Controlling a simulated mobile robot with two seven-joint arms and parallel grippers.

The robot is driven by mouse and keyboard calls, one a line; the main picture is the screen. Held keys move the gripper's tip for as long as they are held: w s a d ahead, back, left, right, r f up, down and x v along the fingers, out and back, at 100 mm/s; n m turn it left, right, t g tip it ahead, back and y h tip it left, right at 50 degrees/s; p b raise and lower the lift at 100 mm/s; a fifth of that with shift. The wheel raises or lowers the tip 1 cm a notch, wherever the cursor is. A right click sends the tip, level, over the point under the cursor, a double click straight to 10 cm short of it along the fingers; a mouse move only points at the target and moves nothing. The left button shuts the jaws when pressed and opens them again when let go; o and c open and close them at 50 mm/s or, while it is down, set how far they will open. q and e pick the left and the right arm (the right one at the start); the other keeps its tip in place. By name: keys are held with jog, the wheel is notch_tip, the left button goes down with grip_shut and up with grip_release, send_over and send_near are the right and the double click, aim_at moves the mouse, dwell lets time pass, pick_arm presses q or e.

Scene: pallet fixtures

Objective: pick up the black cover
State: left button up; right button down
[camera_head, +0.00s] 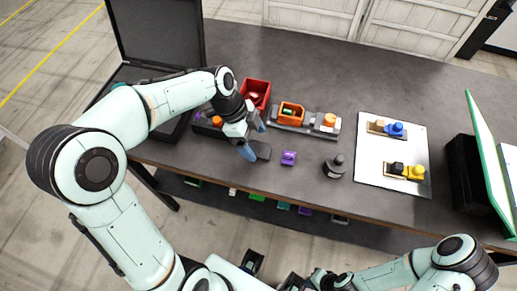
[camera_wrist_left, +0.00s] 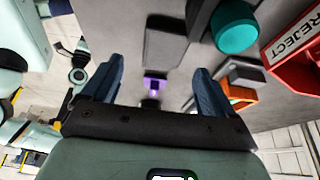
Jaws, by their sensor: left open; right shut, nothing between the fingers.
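The black cover (camera_head: 261,150) looks like a flat dark plate lying on the grey table near its front edge. It shows in the left wrist view as a dark rectangle (camera_wrist_left: 165,45). My left gripper (camera_head: 252,139) is open, just above and beside the cover in the head view, and partly overlaps it there. In the left wrist view its two blue fingers (camera_wrist_left: 157,88) are spread with nothing held between them. My right gripper (camera_head: 295,282) is low at the bottom edge of the head view, away from the cover, shut and empty.
A purple part (camera_head: 288,158) and a dark round-based knob (camera_head: 334,167) stand right of the cover. Behind are a red bin (camera_head: 256,90) and an orange bin (camera_head: 291,113). A white board (camera_head: 393,150) holds yellow and blue parts. A teal cylinder (camera_wrist_left: 235,27) stands close by.

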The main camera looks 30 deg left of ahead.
aim_at(262, 150)
pick_arm(q)
jog(key=x, duration=0.4)
jog(key=shift+w, duration=0.2)
jog(key=c, duration=1.1)
jog(key=shift+c, duration=0.2)
jog(key=shift+r, duration=0.15)
